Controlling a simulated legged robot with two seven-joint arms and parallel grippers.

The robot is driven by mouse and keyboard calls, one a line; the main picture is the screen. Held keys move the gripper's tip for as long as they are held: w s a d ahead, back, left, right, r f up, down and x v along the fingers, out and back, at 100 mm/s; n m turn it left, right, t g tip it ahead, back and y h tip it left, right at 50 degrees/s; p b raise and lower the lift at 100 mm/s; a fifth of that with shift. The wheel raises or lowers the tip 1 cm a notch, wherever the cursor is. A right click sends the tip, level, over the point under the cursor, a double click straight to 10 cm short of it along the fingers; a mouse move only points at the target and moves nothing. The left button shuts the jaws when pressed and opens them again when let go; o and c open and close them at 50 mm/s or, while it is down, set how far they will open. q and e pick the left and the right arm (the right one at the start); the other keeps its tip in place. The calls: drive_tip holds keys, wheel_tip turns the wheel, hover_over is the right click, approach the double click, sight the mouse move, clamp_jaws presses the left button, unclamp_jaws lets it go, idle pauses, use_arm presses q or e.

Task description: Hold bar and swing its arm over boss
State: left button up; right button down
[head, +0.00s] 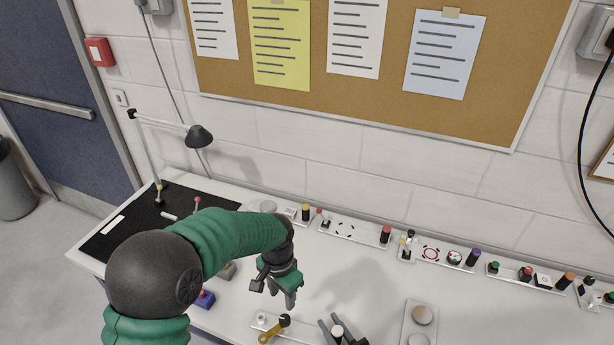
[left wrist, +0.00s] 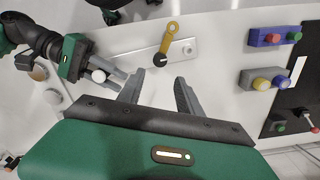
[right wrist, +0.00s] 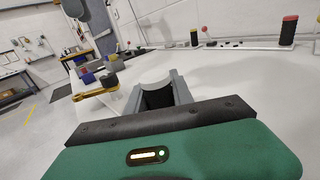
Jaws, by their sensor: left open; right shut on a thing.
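A gold arm (head: 271,332) with a black knob (head: 285,320) lies over a pale metal plate (left wrist: 125,60) on the bench. In the left wrist view, the gold arm (left wrist: 171,32) points off the plate's side, beside a small round boss (left wrist: 187,49). The boss also shows in the head view (head: 262,318). My left gripper (head: 287,301) is open and empty above the plate, its fingertips pointing toward the black knob. My right gripper (head: 336,325) is shut on a black upright bar with a white top (right wrist: 156,88). The bar's foot is hidden.
Small blue (head: 204,299) and grey (head: 227,271) button boxes stand left of the plate. A plate with round pads (head: 421,316) lies to the right. Several knob-bearing plates line the wall. A black mat (head: 130,235) with a lamp (head: 199,136) is at the far left.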

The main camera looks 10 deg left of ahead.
use_arm(q)
drive_tip(key=shift+c, duration=1.2)
drive_tip(key=s+d+m, duration=0.1)
drive_tip(key=m, duration=0.1)
drive_tip(key=s+d+f+m+y, duration=0.1)
drive_tip(key=s+m, duration=0.1)
drive_tip(key=s+d+f+m+y, duration=0.1)
drive_tip(key=m, duration=0.1)
drive_tip(key=shift+s+d+f+m, duration=0.25)
drive_tip(key=shift+s+d+m, duration=0.05)
drive_tip(key=shift+s, duration=0.05)
clamp_jaws()
use_arm(e)
drive_tip(key=shift+d, duration=0.15)
use_arm(q)
drive_tip(key=d+m, duration=0.1)
drive_tip(key=m, duration=0.1)
drive_tip(key=s+d+m+y, duration=0.1)
drive_tip(key=m, duration=0.1)
drive_tip(key=s+f+m+y, duration=0.1)
drive_tip(key=m, duration=0.1)
drive_tip(key=shift+s+d+t, duration=0.2)
drive_tip(key=shift+d+t, duration=0.1)
drive_tip(key=shift+d, duration=0.1)
drive_tip(key=shift+a, duration=0.1)
